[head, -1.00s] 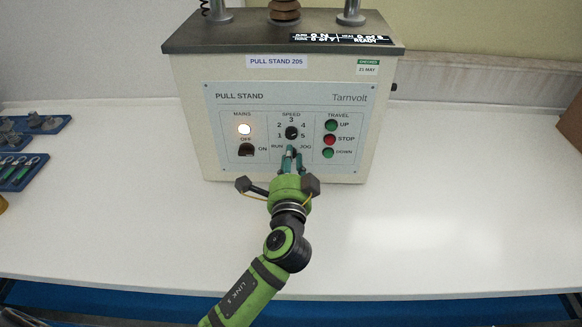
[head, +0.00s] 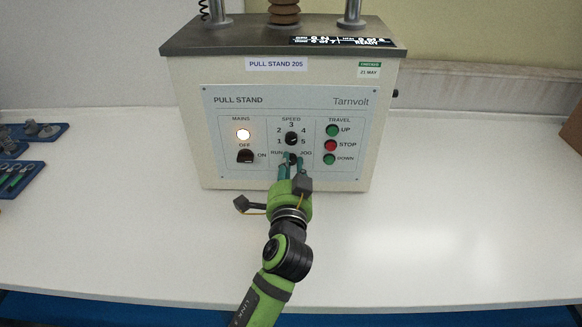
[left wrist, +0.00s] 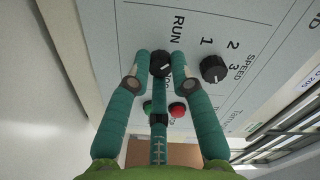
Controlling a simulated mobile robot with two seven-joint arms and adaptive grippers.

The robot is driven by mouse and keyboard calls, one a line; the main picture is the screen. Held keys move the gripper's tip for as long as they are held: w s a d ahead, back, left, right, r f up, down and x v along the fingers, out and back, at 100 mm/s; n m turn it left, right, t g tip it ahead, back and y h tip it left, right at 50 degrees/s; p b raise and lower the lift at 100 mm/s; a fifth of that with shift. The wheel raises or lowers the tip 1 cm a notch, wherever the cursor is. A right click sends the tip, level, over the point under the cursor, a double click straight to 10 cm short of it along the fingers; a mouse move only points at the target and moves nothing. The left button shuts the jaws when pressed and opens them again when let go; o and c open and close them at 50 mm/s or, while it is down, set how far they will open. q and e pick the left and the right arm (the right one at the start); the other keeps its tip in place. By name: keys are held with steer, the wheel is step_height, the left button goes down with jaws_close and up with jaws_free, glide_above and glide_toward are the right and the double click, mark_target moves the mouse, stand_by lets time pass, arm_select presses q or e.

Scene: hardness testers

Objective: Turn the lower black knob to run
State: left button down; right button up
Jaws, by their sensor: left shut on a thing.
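The lower black knob (head: 292,158) sits between the RUN and JOG labels on the pull stand's front panel, below the speed knob (head: 291,138). My left gripper (head: 291,162) reaches it from the front and is shut on it. In the left wrist view the teal fingertips (left wrist: 160,68) lie around the lower knob (left wrist: 160,63), with a third finger below it. A short white mark shows on the knob, but its exact setting is hard to read. The speed knob (left wrist: 214,68) stands clear of the fingers. My right gripper is not in view.
The mains lamp (head: 243,134) is lit above a black rocker switch (head: 245,156). Green UP, red STOP (head: 330,145) and green DOWN buttons are right of the knobs. Blue trays (head: 20,170) lie far left, a brown box (head: 572,125) far right. The white bench between is mostly clear.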

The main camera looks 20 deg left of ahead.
arm_select(q)
steer(key=shift+r, duration=0.1)
steer(key=c, duration=1.1)
jaws_free()
steer(key=shift+s, duration=0.15)
steer(key=v, duration=0.7)
steer(key=shift+s, duration=0.1)
